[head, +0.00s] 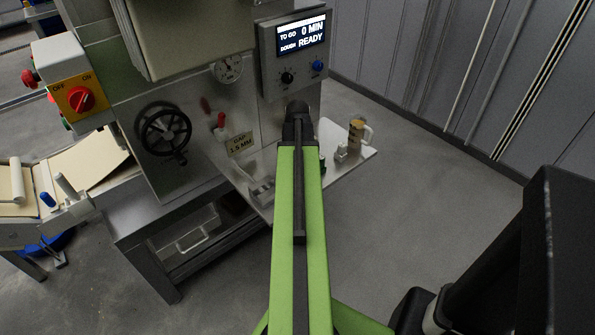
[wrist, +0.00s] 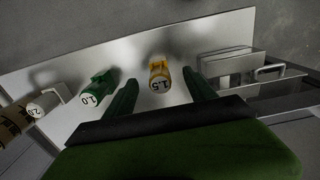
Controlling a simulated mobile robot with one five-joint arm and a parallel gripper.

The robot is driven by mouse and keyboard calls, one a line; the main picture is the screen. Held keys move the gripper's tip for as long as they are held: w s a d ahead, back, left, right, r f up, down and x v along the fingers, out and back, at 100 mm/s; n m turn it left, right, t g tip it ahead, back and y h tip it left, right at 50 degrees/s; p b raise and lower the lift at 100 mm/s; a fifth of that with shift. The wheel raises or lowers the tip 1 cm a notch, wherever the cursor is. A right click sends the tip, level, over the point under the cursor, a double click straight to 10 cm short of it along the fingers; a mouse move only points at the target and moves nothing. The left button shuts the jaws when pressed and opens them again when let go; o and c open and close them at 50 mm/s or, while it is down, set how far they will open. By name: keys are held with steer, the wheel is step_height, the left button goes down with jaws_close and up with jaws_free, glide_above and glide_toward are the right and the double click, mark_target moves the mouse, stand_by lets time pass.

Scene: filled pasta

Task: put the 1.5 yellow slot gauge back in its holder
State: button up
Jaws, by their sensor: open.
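The yellow 1.5 slot gauge (wrist: 159,76) is on the metal shelf (wrist: 120,47) in the wrist view, its round labelled end facing me. My gripper (wrist: 160,82) is open, with one green finger on each side of the gauge. Nothing shows clamped; I cannot tell whether either finger touches it. A metal block with a wire handle (wrist: 270,72) stands on the shelf to the right; I cannot tell whether it is the holder. In the head view my arm hides the yellow gauge.
A green 1.0 gauge (wrist: 97,90) and a white 2.0 gauge (wrist: 48,101) are left of the yellow one. A brown object (wrist: 12,122) is at the far left. In the head view, a control panel (head: 295,50) and handwheel (head: 164,133) are on the machine behind the shelf.

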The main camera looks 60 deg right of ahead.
steer(key=shift+r+p, duration=2.75)
steer(key=shift+r, duration=0.35)
steer(key=shift+r, duration=0.1)
step_height(320, 180, up, 17)
steer(key=p, duration=1.7)
steer(key=shift+r, duration=0.1)
steer(key=shift+s, duration=0.15)
